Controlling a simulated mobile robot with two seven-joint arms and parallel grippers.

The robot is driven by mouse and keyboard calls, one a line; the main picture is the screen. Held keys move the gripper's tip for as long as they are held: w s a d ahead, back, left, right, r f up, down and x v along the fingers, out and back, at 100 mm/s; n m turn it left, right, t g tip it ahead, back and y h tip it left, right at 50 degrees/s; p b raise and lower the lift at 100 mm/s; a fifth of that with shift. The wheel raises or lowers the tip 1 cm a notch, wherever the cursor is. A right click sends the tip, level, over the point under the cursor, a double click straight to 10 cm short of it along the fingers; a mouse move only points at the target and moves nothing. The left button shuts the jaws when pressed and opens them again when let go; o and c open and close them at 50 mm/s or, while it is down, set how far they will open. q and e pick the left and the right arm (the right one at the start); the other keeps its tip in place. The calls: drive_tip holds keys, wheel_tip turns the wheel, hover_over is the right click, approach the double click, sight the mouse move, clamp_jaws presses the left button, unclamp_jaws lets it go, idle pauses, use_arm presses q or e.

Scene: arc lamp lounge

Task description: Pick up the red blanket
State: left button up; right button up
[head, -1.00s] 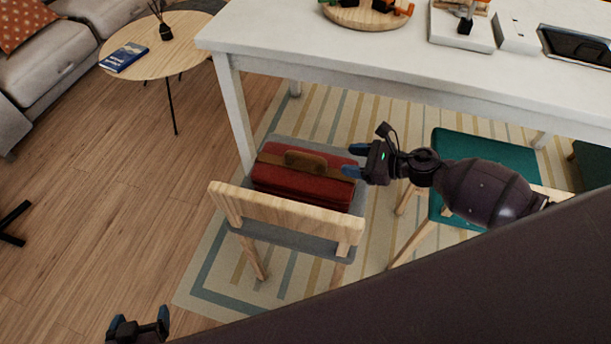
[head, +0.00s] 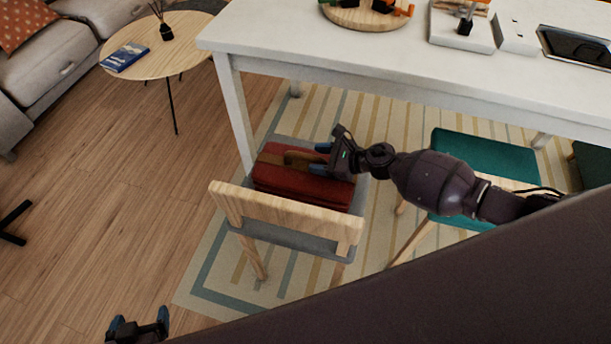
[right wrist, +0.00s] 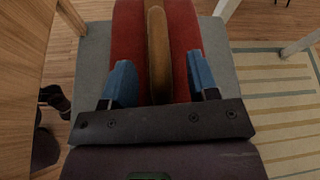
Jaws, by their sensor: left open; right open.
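The red blanket (head: 302,187) is a folded bundle with a brown strap and a brown handle (head: 297,158) on top. It lies on the grey seat of a wooden chair (head: 284,211). My right gripper (head: 324,158) is open above the right part of the blanket. In the right wrist view the red blanket (right wrist: 183,32) and its upright brown handle (right wrist: 157,50) lie between the two blue fingers of my right gripper (right wrist: 160,82). A gap shows on each side of the handle. My left gripper (head: 138,325) is open and empty at the lower left, away from the chair.
A white table (head: 300,50) stands just behind the chair. A round side table (head: 170,45) with a blue book (head: 124,57) stands at upper left.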

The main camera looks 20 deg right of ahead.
drive_tip(key=shift+w+a+f, duration=0.25)
drive_tip(key=shift+w+a, duration=0.05)
drive_tip(key=shift+a, duration=0.1)
clamp_jaws()
idle(1.0)
drive_tip(key=shift+r, duration=0.1)
